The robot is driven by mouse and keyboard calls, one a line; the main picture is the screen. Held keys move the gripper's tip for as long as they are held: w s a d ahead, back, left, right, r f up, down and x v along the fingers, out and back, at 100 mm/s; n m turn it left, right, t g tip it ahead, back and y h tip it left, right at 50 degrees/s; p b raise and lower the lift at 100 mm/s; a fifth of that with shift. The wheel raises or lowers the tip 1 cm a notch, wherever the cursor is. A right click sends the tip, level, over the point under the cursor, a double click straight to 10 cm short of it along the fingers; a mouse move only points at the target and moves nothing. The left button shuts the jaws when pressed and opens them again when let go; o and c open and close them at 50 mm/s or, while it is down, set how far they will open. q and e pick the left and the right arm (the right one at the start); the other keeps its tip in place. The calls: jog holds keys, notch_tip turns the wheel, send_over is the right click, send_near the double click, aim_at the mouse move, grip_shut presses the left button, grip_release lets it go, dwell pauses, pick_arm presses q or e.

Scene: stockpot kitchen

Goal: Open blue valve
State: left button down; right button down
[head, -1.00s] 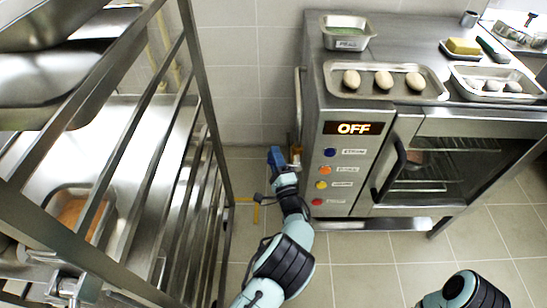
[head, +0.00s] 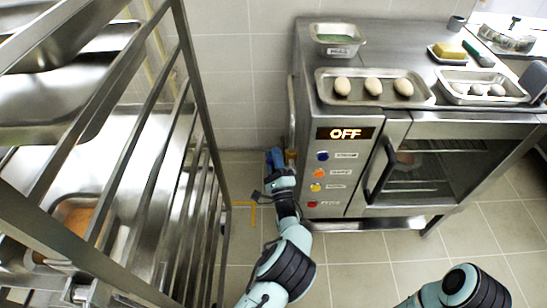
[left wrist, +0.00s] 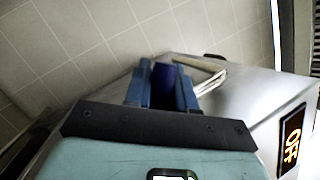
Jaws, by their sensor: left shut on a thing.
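My left gripper (head: 275,158) is at the left side of the steel oven, low by the tiled wall, with blue fingers pointing away from me. In the left wrist view the gripper (left wrist: 163,80) is shut on a dark blue thing (left wrist: 165,88) between its fingers, which fits the blue valve. The fingers hide most of it, so how far it is turned cannot be told. In the head view it does not stand apart from the blue fingers. My right gripper is out of view; only part of my right arm shows at the bottom right.
The oven (head: 375,205) has an OFF display (head: 345,133) and coloured buttons. Trays of egg-like items (head: 372,87) stand on top. A steel rack (head: 195,110) stands close on the left. Floor in front is clear.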

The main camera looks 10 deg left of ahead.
pick_arm(q)
jog(key=c, duration=1)
grip_release()
jog(key=shift+c, duration=0.2)
jog(key=p+v, duration=0.2)
jog(key=v, duration=1.1)
jog(key=shift+s+p, duration=0.2)
jog(key=shift+p, duration=0.15)
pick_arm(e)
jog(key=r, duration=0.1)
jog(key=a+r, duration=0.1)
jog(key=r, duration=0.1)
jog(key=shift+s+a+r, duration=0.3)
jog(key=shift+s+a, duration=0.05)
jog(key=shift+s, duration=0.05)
pick_arm(q)
jog(key=shift+d+f, duration=0.1)
